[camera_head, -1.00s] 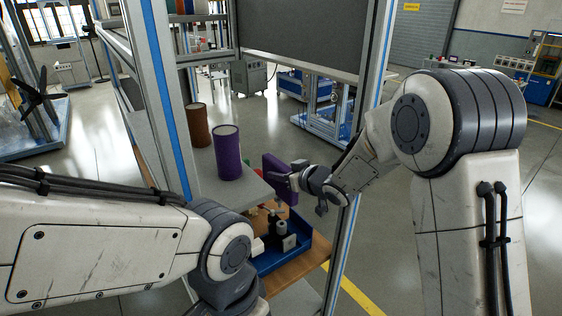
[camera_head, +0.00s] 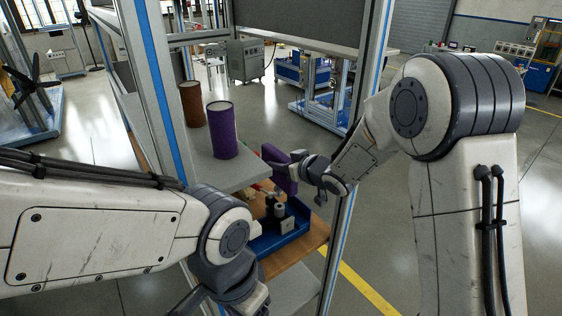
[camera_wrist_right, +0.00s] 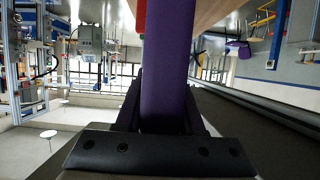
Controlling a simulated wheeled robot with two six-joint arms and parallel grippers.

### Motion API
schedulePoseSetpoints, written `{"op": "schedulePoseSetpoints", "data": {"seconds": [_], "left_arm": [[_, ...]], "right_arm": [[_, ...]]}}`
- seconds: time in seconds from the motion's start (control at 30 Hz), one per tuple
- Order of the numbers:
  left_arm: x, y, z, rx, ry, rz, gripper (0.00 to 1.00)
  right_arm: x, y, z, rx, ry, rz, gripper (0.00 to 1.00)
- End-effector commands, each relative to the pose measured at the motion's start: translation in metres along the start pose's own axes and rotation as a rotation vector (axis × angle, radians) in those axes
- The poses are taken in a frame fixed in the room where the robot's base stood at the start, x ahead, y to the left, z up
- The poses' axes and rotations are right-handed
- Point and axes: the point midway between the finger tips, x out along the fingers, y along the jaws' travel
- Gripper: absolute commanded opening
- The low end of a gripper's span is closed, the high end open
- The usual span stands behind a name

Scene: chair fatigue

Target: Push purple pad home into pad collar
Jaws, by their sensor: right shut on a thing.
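The purple pad (camera_head: 273,158) is a flat, upright slab held by my right gripper (camera_head: 290,168), just right of the grey shelf. In the right wrist view the pad (camera_wrist_right: 168,60) runs up the middle, between the two dark fingers of my right gripper (camera_wrist_right: 160,110), which are shut on it. I cannot make out the pad collar in either view. My left arm comes in from the left; its dark wrist end shows low in the head view, but its fingers are not clearly seen.
A purple cylinder (camera_head: 223,135) and a brown cylinder (camera_head: 191,104) stand on the grey shelf (camera_head: 225,176). Below is a blue tray (camera_head: 285,235) with small parts, on a wooden top (camera_head: 312,238). A metal frame post (camera_head: 347,215) stands close to my right wrist.

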Motion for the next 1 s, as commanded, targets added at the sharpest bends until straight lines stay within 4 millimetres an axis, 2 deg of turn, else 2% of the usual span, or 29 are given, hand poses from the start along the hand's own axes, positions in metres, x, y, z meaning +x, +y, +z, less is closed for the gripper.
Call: {"op": "schedulePoseSetpoints", "data": {"seconds": [0.03, 0.1, 0.3, 1.0], "left_arm": [[0.009, -0.001, 0.001, 0.0, 0.0, 0.0, 0.68], [0.014, -0.001, 0.001, 0.001, 0.0, 0.0, 0.68], [0.021, -0.002, 0.001, 0.001, 0.0, 0.0, 0.68], [0.019, -0.001, 0.001, 0.001, 0.0, 0.0, 0.68]], "right_arm": [[0.004, 0.0, 0.008, 0.0, 0.003, 0.0, 0.0], [0.006, 0.0, 0.013, 0.0, 0.003, 0.0, 0.0], [0.009, 0.0, 0.022, 0.0, 0.004, 0.0, 0.0], [0.009, 0.0, 0.022, 0.0, 0.003, 0.0, 0.0]]}}
